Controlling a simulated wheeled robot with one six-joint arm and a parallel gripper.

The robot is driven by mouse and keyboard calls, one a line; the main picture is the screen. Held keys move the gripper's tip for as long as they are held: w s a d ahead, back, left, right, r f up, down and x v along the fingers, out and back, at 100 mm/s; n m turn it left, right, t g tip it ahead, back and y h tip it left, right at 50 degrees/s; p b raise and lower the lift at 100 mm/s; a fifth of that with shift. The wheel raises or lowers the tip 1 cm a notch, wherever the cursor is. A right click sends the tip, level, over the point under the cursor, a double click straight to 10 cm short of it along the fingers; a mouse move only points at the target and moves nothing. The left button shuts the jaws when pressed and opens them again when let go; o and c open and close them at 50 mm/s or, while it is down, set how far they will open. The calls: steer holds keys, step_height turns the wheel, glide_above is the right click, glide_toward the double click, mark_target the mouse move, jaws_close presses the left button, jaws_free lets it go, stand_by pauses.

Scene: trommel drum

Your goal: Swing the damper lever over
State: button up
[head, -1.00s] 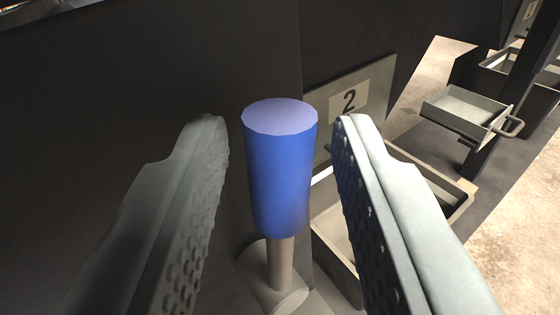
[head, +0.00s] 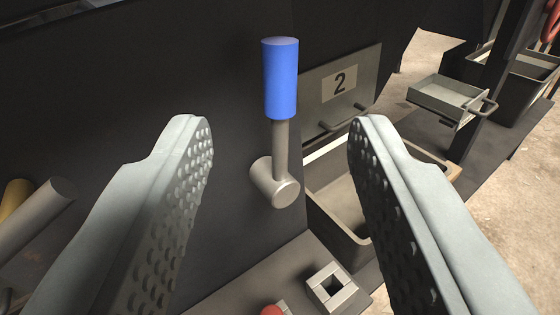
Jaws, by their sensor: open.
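The damper lever has a blue cylindrical grip (head: 281,80) on a grey rod (head: 280,150). The rod rises from a round grey pivot hub (head: 275,184) on the dark wall. The lever stands nearly upright. My gripper (head: 270,125) is open and empty, with one studded finger on each side of the picture. The lever shows in the gap between the fingers, beyond them, and neither finger appears to touch it. The blue grip is above the fingertips in the picture.
A panel marked 2 (head: 340,85) stands right of the lever, above an open bin (head: 345,215). A grey tray with a handle (head: 447,100) juts out at right. Below are a square socket (head: 332,288) and a red knob (head: 272,310). Grey and yellow cylinders (head: 35,220) lie at lower left.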

steer(key=v, duration=0.8)
steer(key=shift+c, duration=0.4)
